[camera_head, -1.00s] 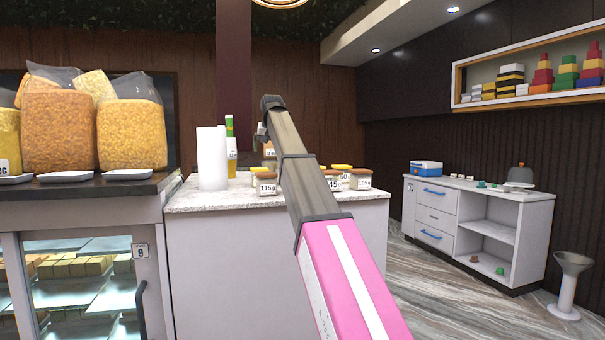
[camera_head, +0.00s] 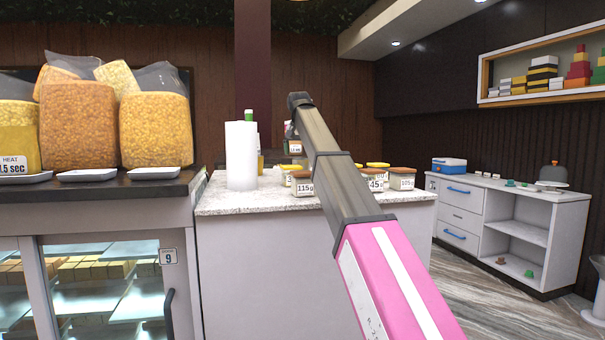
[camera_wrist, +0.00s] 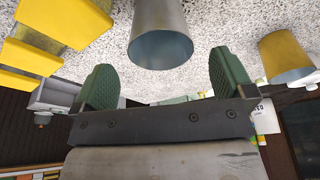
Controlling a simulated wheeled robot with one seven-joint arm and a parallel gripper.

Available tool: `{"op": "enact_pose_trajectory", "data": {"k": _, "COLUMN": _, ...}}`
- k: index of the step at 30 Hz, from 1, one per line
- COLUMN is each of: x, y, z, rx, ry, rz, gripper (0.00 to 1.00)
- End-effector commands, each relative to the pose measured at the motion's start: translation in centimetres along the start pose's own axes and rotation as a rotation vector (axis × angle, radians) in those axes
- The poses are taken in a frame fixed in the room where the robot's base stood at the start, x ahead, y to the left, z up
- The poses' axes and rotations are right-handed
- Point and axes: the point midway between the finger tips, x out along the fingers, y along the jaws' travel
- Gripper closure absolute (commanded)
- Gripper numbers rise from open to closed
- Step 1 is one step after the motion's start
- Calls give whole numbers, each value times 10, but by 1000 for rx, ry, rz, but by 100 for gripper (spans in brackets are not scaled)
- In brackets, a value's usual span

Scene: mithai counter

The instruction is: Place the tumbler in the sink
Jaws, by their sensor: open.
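A grey metal tumbler (camera_wrist: 160,22) shows at the top middle of the wrist view, against the speckled countertop. Its round end faces the camera. My gripper (camera_wrist: 162,66) is open, with its two green fingers spread to the left and right of the tumbler. No contact between fingers and tumbler is visible. In the head view my arm reaches over the white counter and hides the tumbler and most of the gripper. No sink shows in either view.
A white cylinder (camera_head: 240,156) and several labelled jars (camera_head: 402,179) stand on the counter (camera_head: 225,202). In the wrist view, a yellow cup-shaped thing (camera_wrist: 284,57) is at right and yellow blocks (camera_wrist: 68,20) at left. Bagged snacks (camera_head: 157,128) top the glass case at left.

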Motion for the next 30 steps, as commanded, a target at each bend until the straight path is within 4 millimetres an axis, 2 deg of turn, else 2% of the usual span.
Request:
{"op": "enact_pose_trajectory", "data": {"k": 5, "x": 12, "y": 0, "z": -1, "rx": 0, "ry": 0, "rz": 0, "gripper": 0}}
{"op": "enact_pose_trajectory", "data": {"k": 13, "x": 49, "y": 1, "z": -2, "rx": 0, "ry": 0, "rz": 0, "gripper": 0}}
{"op": "enact_pose_trajectory", "data": {"k": 21, "x": 53, "y": 1, "z": -3, "rx": 0, "ry": 1, "rz": 0, "gripper": 0}}
{"op": "enact_pose_trajectory", "data": {"k": 22, "x": 53, "y": 1, "z": -3, "rx": 0, "ry": 1, "rz": 0, "gripper": 6}}
{"op": "enact_pose_trajectory", "data": {"k": 26, "x": 53, "y": 1, "z": -3, "rx": 0, "ry": 1, "rz": 0, "gripper": 49}}
{"op": "enact_pose_trajectory", "data": {"k": 30, "x": 53, "y": 1, "z": -3, "rx": 0, "ry": 1, "rz": 0, "gripper": 56}}
